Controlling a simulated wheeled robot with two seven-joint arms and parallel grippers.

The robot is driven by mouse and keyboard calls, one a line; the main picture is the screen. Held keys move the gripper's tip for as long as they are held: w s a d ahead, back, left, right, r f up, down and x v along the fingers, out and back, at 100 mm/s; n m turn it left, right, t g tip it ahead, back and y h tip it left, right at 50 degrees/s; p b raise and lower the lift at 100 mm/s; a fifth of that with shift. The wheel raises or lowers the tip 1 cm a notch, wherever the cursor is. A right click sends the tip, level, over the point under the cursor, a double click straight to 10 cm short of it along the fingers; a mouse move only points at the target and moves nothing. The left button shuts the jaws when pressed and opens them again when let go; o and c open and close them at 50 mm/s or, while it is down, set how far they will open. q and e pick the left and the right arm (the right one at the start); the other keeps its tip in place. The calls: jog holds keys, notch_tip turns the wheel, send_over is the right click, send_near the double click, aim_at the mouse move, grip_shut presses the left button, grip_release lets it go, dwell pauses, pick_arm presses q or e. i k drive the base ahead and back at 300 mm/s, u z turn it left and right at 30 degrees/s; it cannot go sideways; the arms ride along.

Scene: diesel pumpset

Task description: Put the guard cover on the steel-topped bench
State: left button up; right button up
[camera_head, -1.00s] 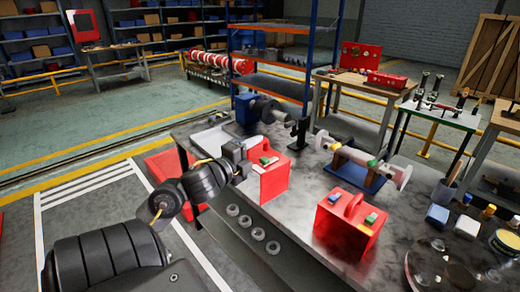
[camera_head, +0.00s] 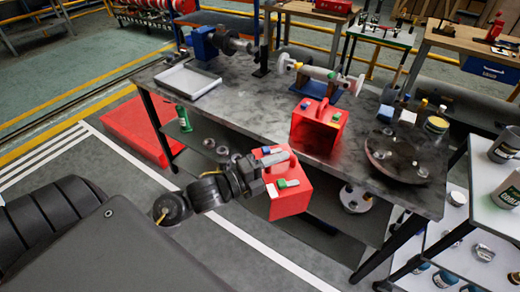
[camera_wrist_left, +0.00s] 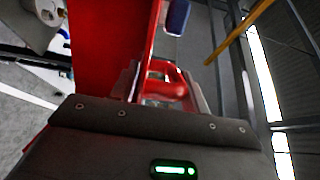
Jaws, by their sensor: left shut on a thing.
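A red guard cover (camera_head: 288,197) with a top handle and green and blue latches hangs from my left gripper (camera_head: 268,168), just in front of the bench's front edge in the head view. My left gripper is shut on its handle. The left wrist view shows the red cover (camera_wrist_left: 100,50) and its handle between the fingers. The steel-topped bench (camera_head: 255,95) runs across the middle. A second, similar red cover (camera_head: 318,130) stands upright on it, to the right of the held one. My right gripper is not in view.
On the bench are a grey tray (camera_head: 188,82), a blue motor (camera_head: 204,42), a shaft on a blue stand (camera_head: 318,75) and a round metal plate (camera_head: 405,155). A white shelf cart (camera_head: 490,195) stands at the right. Bare benchtop shows between the tray and second cover.

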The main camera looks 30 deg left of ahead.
aim_at(232, 100)
jog(key=u, duration=1.55)
jog(key=k, duration=0.2)
